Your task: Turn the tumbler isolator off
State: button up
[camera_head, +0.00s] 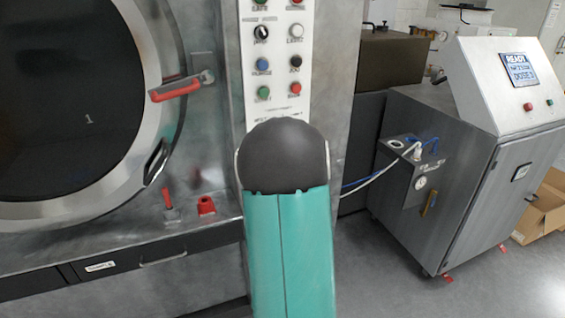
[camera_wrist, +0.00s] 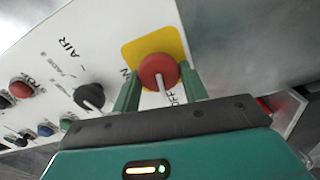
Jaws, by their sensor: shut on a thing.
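The tumbler isolator is a round red knob (camera_wrist: 158,72) on a yellow square plate (camera_wrist: 138,50) at the edge of the white panel. My gripper (camera_wrist: 160,88) has one green finger on each side of the knob, shut on it. A white pointer line on the knob runs toward the picture's bottom, close to the OFF lettering (camera_wrist: 176,98). The ON lettering is partly hidden by the left finger. In the head view my own arm covers the lower panel, and neither the isolator nor my gripper shows there.
The white control panel (camera_head: 273,60) carries several buttons and switches. A black AIR selector (camera_wrist: 90,96) sits left of the isolator. The round washer door (camera_head: 148,90) with a red handle (camera_head: 176,88) is at left. A grey cabinet (camera_head: 455,160) stands right, with open floor before it.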

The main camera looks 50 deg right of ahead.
jog(key=shift+n, duration=0.8)
jog(key=shift+f, duration=0.1)
jog(key=o, duration=0.9)
jog(key=v, duration=1.4)
jog(key=shift+w, duration=0.1)
